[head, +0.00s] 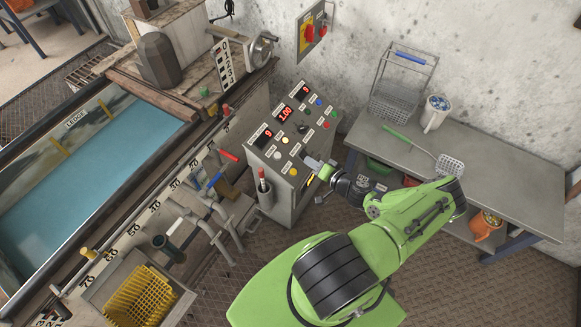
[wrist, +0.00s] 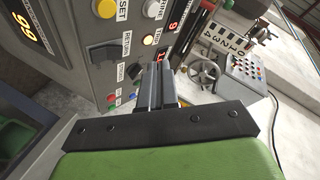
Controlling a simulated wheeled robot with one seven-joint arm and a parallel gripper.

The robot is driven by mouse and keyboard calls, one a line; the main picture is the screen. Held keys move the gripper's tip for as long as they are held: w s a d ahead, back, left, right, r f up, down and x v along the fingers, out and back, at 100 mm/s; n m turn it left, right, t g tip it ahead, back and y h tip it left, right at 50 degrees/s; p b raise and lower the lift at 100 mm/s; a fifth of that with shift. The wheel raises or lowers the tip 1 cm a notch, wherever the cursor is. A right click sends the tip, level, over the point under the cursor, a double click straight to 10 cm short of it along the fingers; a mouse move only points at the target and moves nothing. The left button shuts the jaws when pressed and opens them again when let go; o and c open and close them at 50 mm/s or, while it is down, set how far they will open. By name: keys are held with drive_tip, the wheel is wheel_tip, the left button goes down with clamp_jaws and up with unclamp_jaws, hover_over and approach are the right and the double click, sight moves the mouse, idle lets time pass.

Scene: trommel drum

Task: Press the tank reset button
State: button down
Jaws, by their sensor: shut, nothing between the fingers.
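The grey control console (head: 290,140) stands beside the tank, with a sloping top of displays, labels and coloured buttons. A yellow button (wrist: 104,8) with a label reading "SET", perhaps cut off, is at the top of the wrist view; a yellow button (head: 293,171) also shows near the console's front edge in the head view. Labels in the head view are too small to read, so I cannot tell which button is the tank reset. My gripper (head: 309,162) is shut and empty at the console's near right edge. Its fingers (wrist: 158,75) point at the panel; contact is unclear.
The blue water tank (head: 90,190) lies to the left. A grey bench (head: 500,180) with a wire basket (head: 402,95) stands at right. A red-handled tool holder (head: 264,190) is at the console's left.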

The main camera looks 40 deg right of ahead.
sight(293, 172)
drive_tip(key=w+f+b, duration=0.1)
drive_tip(key=f+b, duration=0.1)
drive_tip(key=w+a+f+b, duration=0.1)
drive_tip(key=f+b, duration=0.1)
drive_tip(key=f, duration=0.1)
drive_tip(key=w+f+b, duration=0.2)
drive_tip(key=shift+a+f+b, duration=0.25)
drive_tip(key=shift+f+b, duration=0.05)
drive_tip(key=shift+f, duration=0.1)
idle(1.9)
drive_tip(key=shift+w+f+b, duration=0.1)
drive_tip(key=shift+f+b, duration=0.25)
drive_tip(key=shift+w+a+f+b, duration=0.15)
drive_tip(key=shift+w+f+b, duration=0.05)
drive_tip(key=shift+f+b, duration=0.2)
idle(0.5)
drive_tip(key=shift+r, duration=0.15)
drive_tip(key=shift+s+r+p, duration=0.4)
drive_tip(key=shift+r+p, duration=0.25)
drive_tip(key=shift+p, duration=0.05)
